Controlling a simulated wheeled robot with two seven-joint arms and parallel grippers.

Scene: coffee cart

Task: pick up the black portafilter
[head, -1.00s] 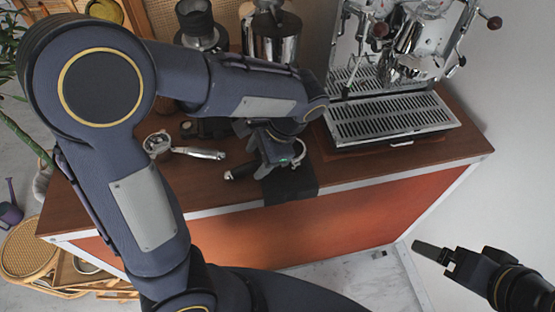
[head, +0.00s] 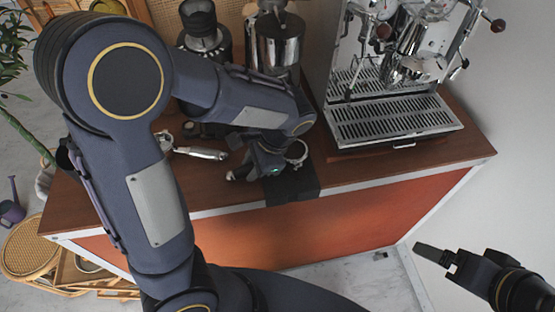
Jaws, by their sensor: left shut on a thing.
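The black portafilter (head: 297,155) is at the counter's front edge, by the black mat. Its metal ring shows to the right of my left gripper (head: 266,166), and the end of its dark handle shows to the left. My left gripper is shut on it, and the gripper hides its middle. I cannot tell whether it is clear of the surface. My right gripper (head: 436,255) hangs in front of the counter at the lower right, away from everything. Its fingers are seen side-on, so their opening is unclear.
A second portafilter with a metal handle (head: 201,153) lies to the left on the wooden counter (head: 360,172). The black mat (head: 293,186) hangs over the front edge. The espresso machine (head: 395,120) stands right, a grinder (head: 203,35) and a metal canister (head: 275,45) behind.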

